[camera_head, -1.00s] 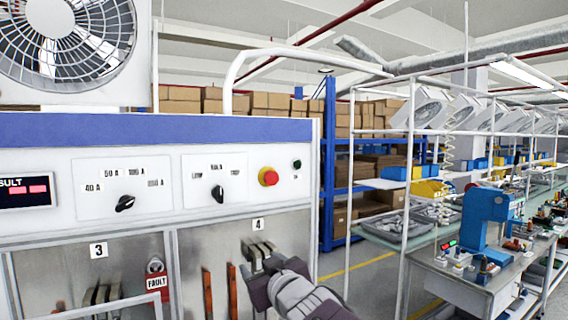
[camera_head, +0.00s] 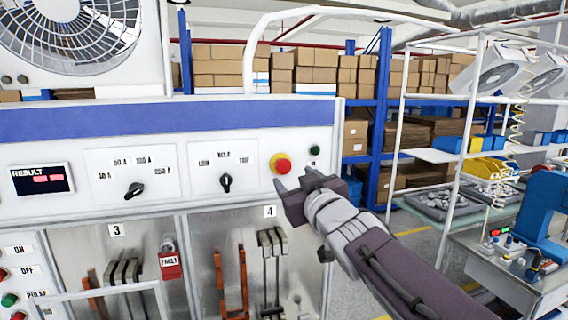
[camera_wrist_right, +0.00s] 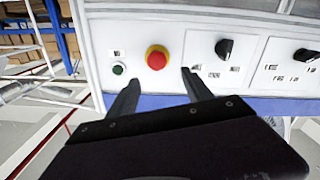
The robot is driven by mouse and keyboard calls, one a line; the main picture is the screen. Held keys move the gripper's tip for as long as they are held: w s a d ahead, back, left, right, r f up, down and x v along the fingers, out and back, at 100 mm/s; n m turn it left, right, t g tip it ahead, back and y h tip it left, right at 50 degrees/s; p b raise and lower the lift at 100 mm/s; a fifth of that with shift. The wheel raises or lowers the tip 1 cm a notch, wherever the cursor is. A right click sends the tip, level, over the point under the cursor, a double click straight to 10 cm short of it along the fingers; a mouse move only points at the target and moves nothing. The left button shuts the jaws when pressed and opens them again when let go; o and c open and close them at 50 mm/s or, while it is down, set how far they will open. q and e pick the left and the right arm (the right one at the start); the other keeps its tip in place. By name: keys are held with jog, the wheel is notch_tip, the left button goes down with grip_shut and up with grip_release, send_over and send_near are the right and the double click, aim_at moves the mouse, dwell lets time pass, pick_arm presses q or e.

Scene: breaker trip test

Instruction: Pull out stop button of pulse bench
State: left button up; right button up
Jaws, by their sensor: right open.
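The stop button (camera_head: 281,163) is a red mushroom head on a yellow collar, on the white upper panel of the pulse bench (camera_head: 90,165). In the right wrist view the red stop button (camera_wrist_right: 157,57) shows ahead of the fingertips, between their lines. My right gripper (camera_head: 295,184) is open and empty, just below and right of the button in the head view. It also shows in the right wrist view (camera_wrist_right: 158,84) with its two dark fingers spread. The fingers look apart from the button; the exact gap is hard to tell. My left gripper is out of view.
A small green button (camera_head: 314,151) sits right of the stop button. A rotary selector (camera_head: 226,181) is left of it, and another selector (camera_head: 134,190) further left. A red FAULT padlock tag (camera_head: 170,262) hangs below. Blue shelving with boxes stands behind right.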

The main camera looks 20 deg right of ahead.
aim_at(284, 165)
jog(key=w, duration=0.3)
jog(key=w+d, duration=0.1)
jog(key=w, duration=0.1)
jog(key=shift+f+b, duration=0.25)
jog(key=shift+b, duration=0.05)
jog(key=w, duration=0.2)
jog(key=w+a, duration=0.1)
jog(key=w, duration=0.1)
jog(key=shift+w+r, duration=0.1)
jog(key=shift+w, duration=0.05)
jog(key=shift+d, duration=0.25)
jog(key=shift+c, duration=0.7)
jog(key=shift+a+r, duration=0.1)
jog(key=shift+a, duration=0.05)
grip_shut()
